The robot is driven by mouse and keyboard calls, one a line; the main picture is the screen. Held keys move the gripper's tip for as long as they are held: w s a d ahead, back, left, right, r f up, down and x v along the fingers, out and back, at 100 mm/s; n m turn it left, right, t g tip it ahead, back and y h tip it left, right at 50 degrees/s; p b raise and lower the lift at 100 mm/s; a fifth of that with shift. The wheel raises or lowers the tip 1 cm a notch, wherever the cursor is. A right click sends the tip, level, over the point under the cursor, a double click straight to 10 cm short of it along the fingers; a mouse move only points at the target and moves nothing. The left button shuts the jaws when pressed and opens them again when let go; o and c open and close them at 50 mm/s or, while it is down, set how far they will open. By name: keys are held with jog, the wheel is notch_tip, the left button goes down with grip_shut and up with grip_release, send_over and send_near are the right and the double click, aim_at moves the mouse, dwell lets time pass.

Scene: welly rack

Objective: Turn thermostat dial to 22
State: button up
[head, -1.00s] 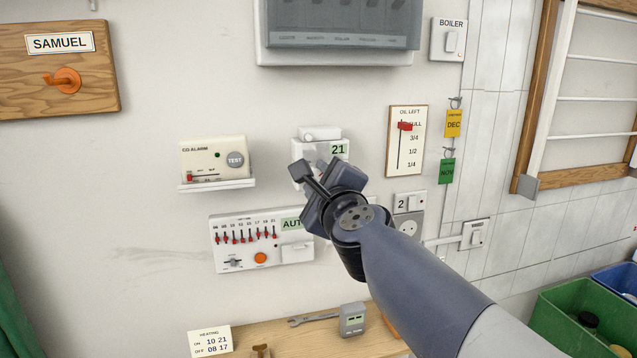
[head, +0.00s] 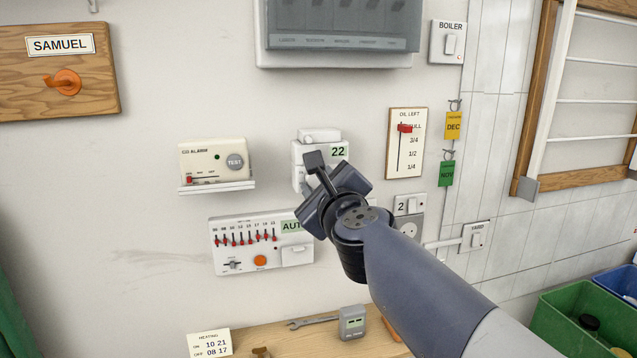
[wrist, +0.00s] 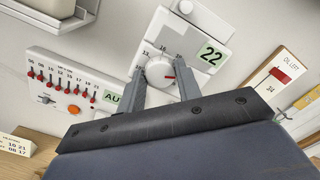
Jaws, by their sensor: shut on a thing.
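The white thermostat (head: 309,151) is on the wall, partly hidden behind my gripper in the head view. Its green display (head: 338,151) reads 22, and the same display reads 22 in the wrist view (wrist: 210,56). The round white dial (wrist: 160,73) with a red pointer mark sits below and left of the display in the wrist view. My gripper (wrist: 160,78) has one finger on each side of the dial and is shut on it. In the head view my gripper (head: 318,178) covers the dial.
A CO alarm (head: 215,163) is left of the thermostat on a small ledge. A heating timer panel (head: 245,245) is below left. A wooden shelf (head: 290,335) is underneath.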

jog(key=o, duration=1)
jog(key=shift+c, duration=0.2)
jog(key=shift+s, duration=0.1)
jog(key=p+v, duration=0.3)
jog(key=v, duration=0.7)
jog(key=shift+s+d, duration=0.15)
jog(key=shift+s, duration=0.2)
jog(key=shift+w, duration=0.15)
jog(key=b+x, duration=0.3)
jog(key=x, duration=0.7)
jog(key=shift+w, duration=0.35)
jog(key=shift+s, duration=0.2)
